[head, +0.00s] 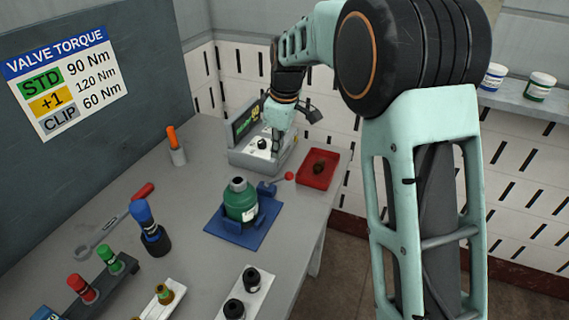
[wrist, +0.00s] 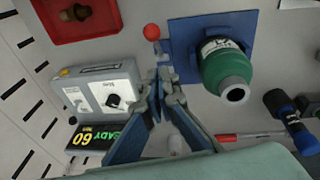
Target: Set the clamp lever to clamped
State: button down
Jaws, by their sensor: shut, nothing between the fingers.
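The clamp lever shows as a red ball knob (head: 288,176) on a short arm beside the blue clamp base (head: 212,226). Its knob is also in the wrist view (wrist: 151,32), with the arm running toward the blue base (wrist: 182,30). A green cylinder (head: 240,203) with a grey neck stands upright in the clamp; it also shows in the wrist view (wrist: 225,68). My gripper (head: 276,152) is shut and empty, pointing down by the grey box. In the wrist view its fingertips (wrist: 166,76) appear just below the lever arm; I cannot tell whether they touch it.
The grey box (wrist: 108,95) has a black dial and a display reading "READY 60". A red tray (head: 330,158) holds a brown part. An orange-handled tool in a holder (head: 176,148), a blue-topped tool (head: 148,228), a wrench (head: 100,235) and racks stand to the left and front.

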aim_at(291, 175)
jog(key=shift+w+d+f+p, duration=0.15)
jog(key=shift+d+f, duration=0.2)
jog(key=shift+f, duration=0.55)
jog(key=shift+s+d+f+p, duration=0.1)
jog(key=shift+d+f+p, duration=0.2)
jog(key=shift+f, duration=0.65)
jog(key=shift+w+d+f+p, duration=0.1)
jog(key=shift+d+f, duration=0.3)
jog(key=shift+f, duration=0.5)
jog(key=d+f+b, duration=0.1)
jog(key=b, duration=0.2)
jog(key=shift+y, duration=0.4)
jog(key=shift+s+d+f+y+b, duration=0.25)
jog(key=shift+s+y+b, duration=0.05)
jog(key=shift+b, duration=0.65)
jog(key=shift+s+d+f+b, duration=0.15)
jog(key=shift+d+b, duration=0.15)
jog(key=shift+b, duration=0.1)
